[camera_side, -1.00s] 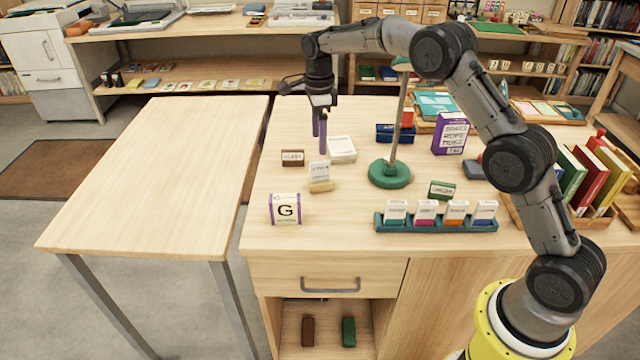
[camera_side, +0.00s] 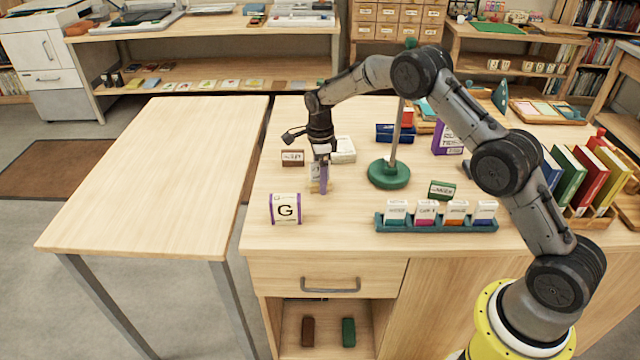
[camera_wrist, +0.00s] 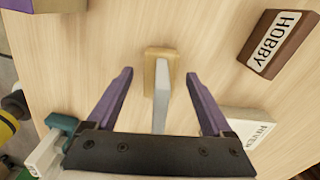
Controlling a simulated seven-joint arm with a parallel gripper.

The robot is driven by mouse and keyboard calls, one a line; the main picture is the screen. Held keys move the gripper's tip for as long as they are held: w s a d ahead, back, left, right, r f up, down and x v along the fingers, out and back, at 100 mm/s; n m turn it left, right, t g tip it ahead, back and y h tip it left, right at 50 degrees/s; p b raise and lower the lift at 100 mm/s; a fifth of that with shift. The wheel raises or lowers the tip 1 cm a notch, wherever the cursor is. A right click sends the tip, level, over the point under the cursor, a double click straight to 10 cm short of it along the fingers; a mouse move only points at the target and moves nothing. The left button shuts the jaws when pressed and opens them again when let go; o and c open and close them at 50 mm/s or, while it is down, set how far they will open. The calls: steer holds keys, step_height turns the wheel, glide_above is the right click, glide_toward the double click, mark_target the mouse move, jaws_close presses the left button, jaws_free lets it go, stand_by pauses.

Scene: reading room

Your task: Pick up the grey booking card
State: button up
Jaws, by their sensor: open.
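The grey booking card (camera_wrist: 161,88) stands on edge in a small wooden holder (camera_wrist: 151,54) on the desk. In the wrist view it lies midway between my two purple fingers. My gripper (camera_wrist: 156,82) is open, with a finger on each side of the card and visible gaps to both. In the side view my gripper (camera_side: 322,188) points down over the holder. Its fingers hide most of the card (camera_side: 314,171) there, so I cannot tell the fingertips' exact height above the desk.
A brown HOBBY block (camera_wrist: 274,45) and a white box (camera_side: 343,150) stand close by. A G block (camera_side: 286,209) is in front. A green lamp base (camera_side: 389,174) and a teal card rack (camera_side: 436,224) lie to the right. The left table (camera_side: 160,170) is bare.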

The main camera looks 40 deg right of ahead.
steer(key=shift+f, duration=0.15)
jaws_close()
stand_by(0.4)
